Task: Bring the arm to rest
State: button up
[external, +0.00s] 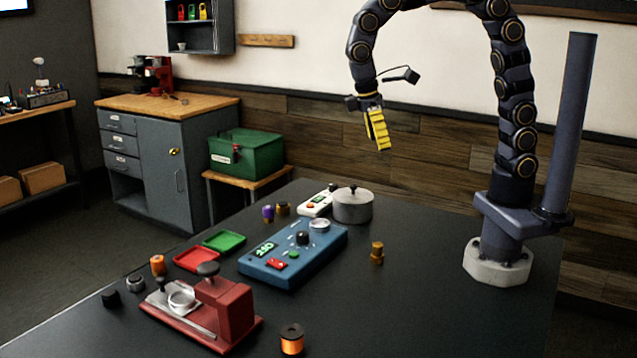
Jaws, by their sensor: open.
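My gripper (377,130) has yellow fingers and hangs above the far side of the dark table (420,300). It points down and is clear of everything on the table. It is open and I see nothing held in it. My arm arches up from its base at the right of the table and partly leaves the top of the picture.
Below are a grey lidded pot (352,207), a white device (317,203), a blue device (290,256), red (197,260) and green (225,241) trays, a red machine (215,310) and several small cylinders. The table's right front is clear. A dark post (573,120) stands beside my base.

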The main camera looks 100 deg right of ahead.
jog(key=s+a, duration=0.2)
jog(key=s, duration=0.7)
jog(key=s+a+n+t, duration=0.1)
jog(key=s, duration=0.9)
jog(key=shift+s+a+f+h, duration=0.3)
jog(key=shift+a+f, duration=0.05)
jog(key=o, duration=0.4)
jog(key=shift+o, duration=1.1)
jog(key=shift+w+r+n, duration=0.15)
jog(key=shift+w+n, duration=0.15)
jog(key=w+d+r+n+t, duration=0.1)
jog(key=w+d+r+n, duration=0.15)
jog(key=w, duration=0.95)
jog(key=w+d+r+n+t+h, duration=0.1)
jog(key=w+n, duration=0.2)
jog(key=w, duration=0.9)
jog(key=w+d+r+n+t, duration=0.1)
jog(key=w+d+r+n, duration=0.15)
jog(key=w, duration=1.05)
notch_tip(320, 180, down, 10)
jog(key=shift+w+d+n, duration=0.2)
jog(key=shift+n, duration=0.2)
